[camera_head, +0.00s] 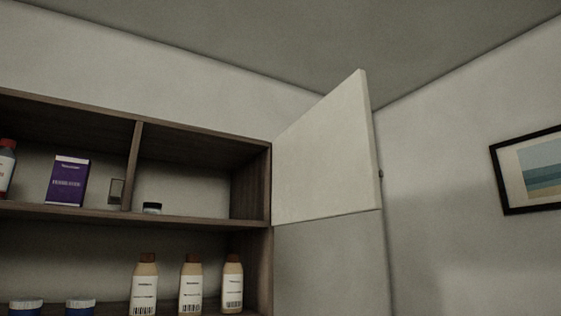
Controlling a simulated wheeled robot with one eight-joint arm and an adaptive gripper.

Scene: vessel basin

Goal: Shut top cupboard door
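The top cupboard door (325,150) is a pale, flat panel hinged at the right side of the wooden cupboard (265,185). It stands wide open, swung out to the right of the upper compartment. A small dark knob (381,174) shows at its right edge. The upper compartment behind it is uncovered. My gripper is not in view.
The upper shelf (200,220) holds a purple box (67,181), a small jar (152,208) and a red-capped bottle (7,166). Several brown-capped bottles (191,285) stand below. A framed picture (530,170) hangs on the right wall.

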